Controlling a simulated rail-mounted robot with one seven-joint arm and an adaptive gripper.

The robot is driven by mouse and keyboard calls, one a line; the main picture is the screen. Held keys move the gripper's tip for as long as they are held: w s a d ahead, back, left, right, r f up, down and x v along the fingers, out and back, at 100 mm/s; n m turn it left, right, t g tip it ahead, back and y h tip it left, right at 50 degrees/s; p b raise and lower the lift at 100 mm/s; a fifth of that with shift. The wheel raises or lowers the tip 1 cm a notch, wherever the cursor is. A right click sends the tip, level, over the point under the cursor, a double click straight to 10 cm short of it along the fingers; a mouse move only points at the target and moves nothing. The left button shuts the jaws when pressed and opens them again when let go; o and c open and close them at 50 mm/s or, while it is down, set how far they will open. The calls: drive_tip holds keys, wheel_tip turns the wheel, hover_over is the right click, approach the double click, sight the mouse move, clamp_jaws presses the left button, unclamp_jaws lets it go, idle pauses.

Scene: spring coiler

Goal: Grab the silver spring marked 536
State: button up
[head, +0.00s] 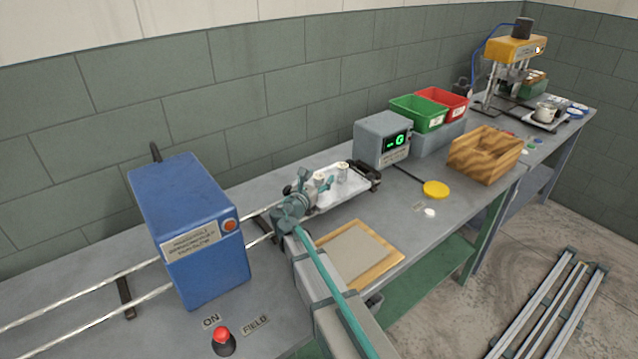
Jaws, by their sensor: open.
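A white tray (352,189) stands on the bench between the blue machine and the grey display box. Small silver, upright, spring-like pieces stand on it, one silver piece (342,173) near the tray's back. Their markings are too small to read, so I cannot tell which is 536. My teal-grey gripper (313,182) is at the tray's left end, with its fingers open beside the silver pieces. Whether it touches any piece I cannot tell. My gripper and arm hide part of the tray's left side.
A blue machine (190,232) with long rods stands left, a red button (222,336) in front. A wooden board (358,254) lies before the tray. The grey display box (382,138), green bin (418,112), red bin (443,101) and wooden box (485,153) stand to the right.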

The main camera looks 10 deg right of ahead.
clamp_jaws()
drive_tip(key=shift+r, duration=0.1)
idle(0.3)
